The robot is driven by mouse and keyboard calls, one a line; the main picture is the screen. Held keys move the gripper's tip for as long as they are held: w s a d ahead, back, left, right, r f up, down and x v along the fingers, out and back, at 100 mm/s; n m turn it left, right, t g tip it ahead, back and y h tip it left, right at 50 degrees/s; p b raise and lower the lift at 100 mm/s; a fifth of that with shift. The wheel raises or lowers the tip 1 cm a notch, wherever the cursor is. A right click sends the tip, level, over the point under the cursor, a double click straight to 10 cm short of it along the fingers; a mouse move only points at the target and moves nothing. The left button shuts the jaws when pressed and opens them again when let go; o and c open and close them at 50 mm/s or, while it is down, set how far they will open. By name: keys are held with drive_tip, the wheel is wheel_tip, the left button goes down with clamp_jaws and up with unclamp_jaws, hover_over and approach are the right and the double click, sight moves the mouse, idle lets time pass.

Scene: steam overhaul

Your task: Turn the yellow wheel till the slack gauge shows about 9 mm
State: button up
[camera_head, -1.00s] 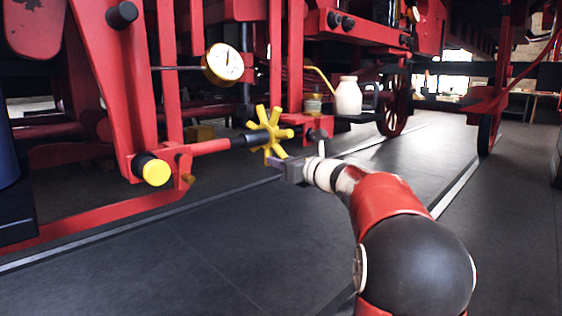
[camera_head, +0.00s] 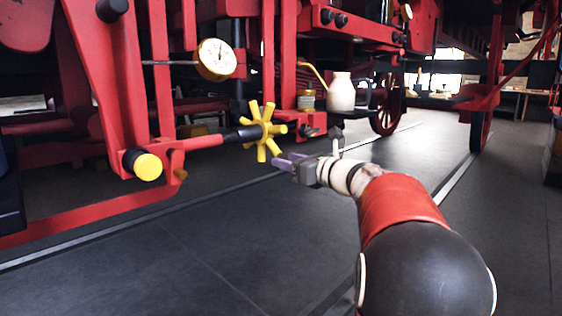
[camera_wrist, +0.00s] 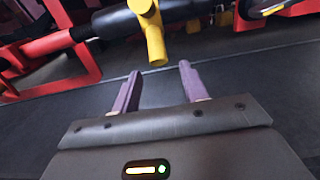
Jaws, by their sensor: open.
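The yellow wheel (camera_head: 262,131) has several stubby spokes and sits on the end of a black and red rod, in the middle of the head view. One yellow spoke and the hub show at the top of the wrist view (camera_wrist: 154,38). The slack gauge (camera_head: 216,59) is a round white dial with a brass rim, up and left of the wheel; its reading is too small to tell. My gripper (camera_head: 283,161) is just right of and below the wheel. Its two purple fingers (camera_wrist: 159,88) are apart and empty, with the spoke beyond their tips.
A yellow-ended black knob (camera_head: 147,166) sticks out left of the wheel on the red frame. A white oil can (camera_head: 341,92) with a yellow spout stands on a ledge behind. The dark floor (camera_head: 130,255) in front is clear.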

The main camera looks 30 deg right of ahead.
sight(280, 131)
drive_tip(key=shift+s, duration=0.2)
drive_tip(key=r+p, duration=0.1)
drive_tip(key=r, duration=0.1)
drive_tip(key=s+r+p, duration=0.1)
drive_tip(key=r, duration=0.2)
drive_tip(key=s+r, duration=0.1)
drive_tip(key=r, duration=0.1)
drive_tip(key=shift+d+r+p, duration=0.3)
drive_tip(key=shift+d+p, duration=0.05)
drive_tip(key=shift+p, duration=0.05)
drive_tip(key=shift+p+x, duration=0.35)
drive_tip(key=shift+x, duration=2.6)
drive_tip(key=shift+f, duration=0.1)
clamp_jaws()
drive_tip(key=shift+f, duration=0.15)
